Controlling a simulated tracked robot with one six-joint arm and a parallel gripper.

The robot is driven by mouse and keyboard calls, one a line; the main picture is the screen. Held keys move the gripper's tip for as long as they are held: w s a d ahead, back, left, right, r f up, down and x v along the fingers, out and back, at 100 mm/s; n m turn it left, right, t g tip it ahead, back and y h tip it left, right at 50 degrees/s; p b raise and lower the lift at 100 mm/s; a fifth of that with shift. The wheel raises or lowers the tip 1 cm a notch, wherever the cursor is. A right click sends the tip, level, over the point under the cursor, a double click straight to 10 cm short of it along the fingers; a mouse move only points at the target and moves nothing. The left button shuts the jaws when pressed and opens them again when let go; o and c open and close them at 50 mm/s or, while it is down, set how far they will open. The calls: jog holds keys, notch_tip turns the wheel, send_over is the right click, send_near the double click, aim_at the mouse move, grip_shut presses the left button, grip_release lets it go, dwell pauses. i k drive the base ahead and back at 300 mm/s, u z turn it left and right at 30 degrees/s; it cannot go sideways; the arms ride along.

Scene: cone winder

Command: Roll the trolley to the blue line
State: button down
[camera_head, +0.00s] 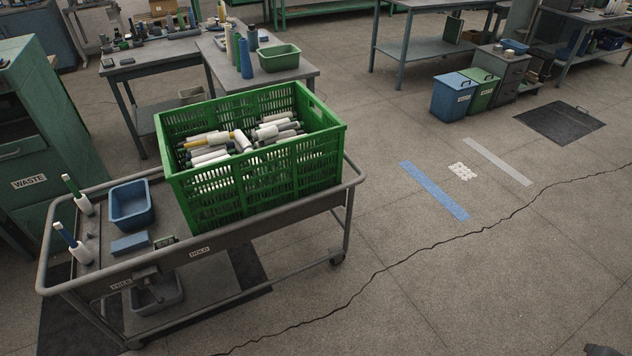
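The grey metal trolley (275,227) stands at the left, its right end toward the blue line. The blue line (435,190) is a strip on the floor, right of the trolley, with bare floor between them. A large green crate (250,196) full of mostly white cones and tubes sits on the trolley. The trolley's near side has a label that seems to read FREE (121,284) and a HOLD label (200,251). A dark fitting (147,275) sits between them, nearer FREE; its setting is unclear. A wheel (337,258) shows at the right end.
A blue tub (131,204) and cones on pegs sit on the trolley's left part. Beyond the blue line lie white marks (462,171) and a grey strip (497,161). A crack (430,248) crosses the floor. Blue and green bins (452,97) stand behind.

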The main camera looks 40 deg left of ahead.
aim_at(209, 282)
jog(key=u, duration=0.4)
jog(key=i, duration=0.6)
jog(key=u, duration=0.75)
jog(key=i, duration=0.8)
jog(key=u, duration=0.5)
jog(key=i, duration=0.95)
jog(key=u, duration=1.85)
